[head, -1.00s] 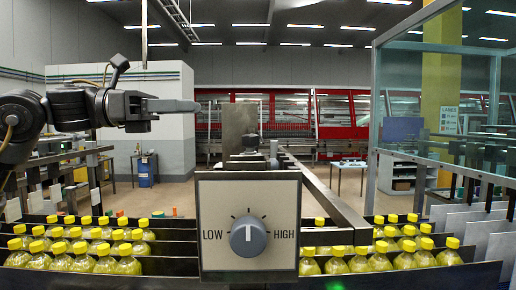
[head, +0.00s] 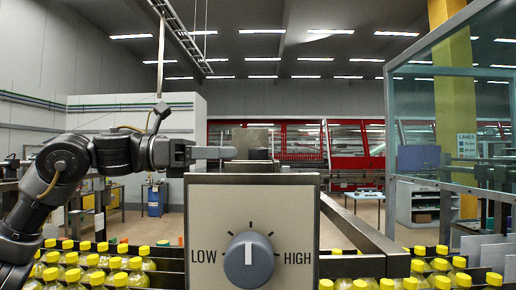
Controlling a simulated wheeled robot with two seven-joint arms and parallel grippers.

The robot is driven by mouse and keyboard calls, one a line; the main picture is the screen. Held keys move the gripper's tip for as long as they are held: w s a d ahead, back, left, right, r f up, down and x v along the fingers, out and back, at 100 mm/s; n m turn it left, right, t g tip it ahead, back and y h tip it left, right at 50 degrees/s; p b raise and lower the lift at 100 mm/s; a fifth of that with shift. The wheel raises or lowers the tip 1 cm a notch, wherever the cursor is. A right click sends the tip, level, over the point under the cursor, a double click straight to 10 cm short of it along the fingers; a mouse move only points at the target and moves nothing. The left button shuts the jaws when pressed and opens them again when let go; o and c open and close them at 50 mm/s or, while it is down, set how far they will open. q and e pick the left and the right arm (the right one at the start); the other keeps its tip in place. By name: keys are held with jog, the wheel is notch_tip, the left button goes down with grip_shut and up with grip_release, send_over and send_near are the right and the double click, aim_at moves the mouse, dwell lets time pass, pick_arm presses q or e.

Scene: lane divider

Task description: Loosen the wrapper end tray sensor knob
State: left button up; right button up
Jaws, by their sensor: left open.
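The grey round knob (head: 249,261) sits on a beige panel (head: 284,208) with LOW printed at its left and HIGH at its right. Its white pointer line stands about straight up, between the two words. My left gripper (head: 213,153) is up and to the left of the knob, near the panel's top left corner, apart from the knob. It points right and is open with nothing seen between its fingers, which overlap in this side view. My right gripper is not in view.
Rows of yellow-capped bottles (head: 75,263) stand in lanes at the left, with more bottles (head: 440,268) at the right. A metal rail (head: 362,236) runs back behind the panel. A glass guard (head: 437,115) stands at the right.

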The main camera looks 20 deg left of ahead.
aim_at(249, 154)
pick_arm(q)
jog(key=x, duration=0.2)
jog(key=p+x, duration=0.1)
jog(key=x, duration=0.1)
jog(key=p+x, duration=0.1)
jog(key=x, duration=0.1)
jog(key=shift+w, duration=0.3)
jog(key=shift+d, duration=0.4)
jog(key=shift+f, duration=0.1)
jog(key=c, duration=1)
jog(key=shift+o, duration=0.2)
jog(key=n+t+b, duration=0.1)
jog(key=n+t+y+b, duration=0.1)
jog(key=shift+f+t, duration=0.2)
jog(key=shift+t, duration=0.2)
jog(key=n+t+y, duration=0.1)
jog(key=n+t+y+b, duration=0.1)
jog(key=t+y, duration=0.1)
jog(key=shift+r+n+t+b, duration=0.2)
jog(key=shift+n+t+b, duration=0.1)
jog(key=o, duration=1)
jog(key=shift+c, duration=0.2)
